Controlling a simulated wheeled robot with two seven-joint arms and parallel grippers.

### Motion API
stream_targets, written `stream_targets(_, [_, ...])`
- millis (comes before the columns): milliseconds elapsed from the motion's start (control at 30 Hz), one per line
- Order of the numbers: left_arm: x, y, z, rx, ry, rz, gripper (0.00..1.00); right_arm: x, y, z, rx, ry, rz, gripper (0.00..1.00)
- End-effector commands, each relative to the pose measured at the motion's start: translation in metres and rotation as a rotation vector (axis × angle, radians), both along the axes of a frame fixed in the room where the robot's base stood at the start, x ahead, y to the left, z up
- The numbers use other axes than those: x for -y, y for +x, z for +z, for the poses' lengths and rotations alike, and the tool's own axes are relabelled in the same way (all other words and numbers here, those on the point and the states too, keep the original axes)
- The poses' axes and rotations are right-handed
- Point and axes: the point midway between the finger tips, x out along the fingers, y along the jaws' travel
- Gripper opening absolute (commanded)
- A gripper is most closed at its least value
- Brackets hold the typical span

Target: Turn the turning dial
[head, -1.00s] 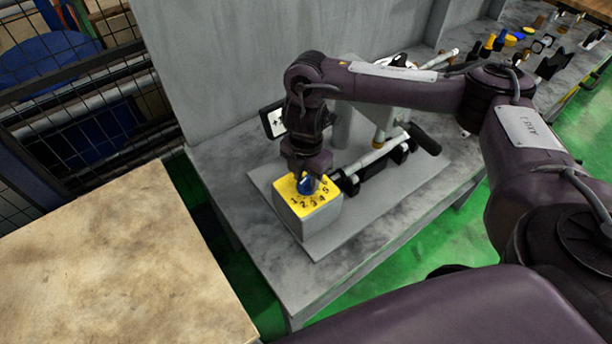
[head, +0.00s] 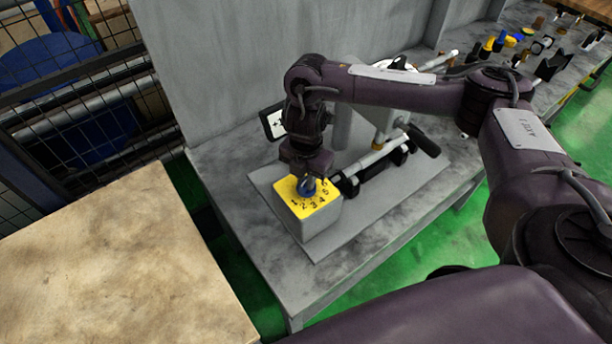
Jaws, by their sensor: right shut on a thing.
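Numbers run around the knob's near and right sides. My right gripper (head: 307,178) comes down on the dial from above and is shut on it. The gripper's body hides the far side of the dial and part of the yellow face. My left gripper is not in view.
The box stands on a grey plate on a grey bench (head: 235,215). A metal rod assembly with a black handle (head: 424,140) lies close to its right. A wooden tabletop (head: 110,265) is at the left. Several small items stand at the back right.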

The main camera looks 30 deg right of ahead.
Motion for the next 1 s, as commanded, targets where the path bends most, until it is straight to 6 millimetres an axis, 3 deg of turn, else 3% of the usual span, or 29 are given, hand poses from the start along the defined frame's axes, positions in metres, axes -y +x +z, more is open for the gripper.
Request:
stream_targets(500, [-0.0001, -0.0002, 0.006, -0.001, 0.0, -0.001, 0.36, -0.0002, -0.0002, 0.0008, 0.0, 0.002, 0.315, 0.0])
stream_targets(1000, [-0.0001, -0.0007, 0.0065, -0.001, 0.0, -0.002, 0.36, -0.0002, -0.0002, 0.0007, 0.001, 0.002, 0.378, 0.0])
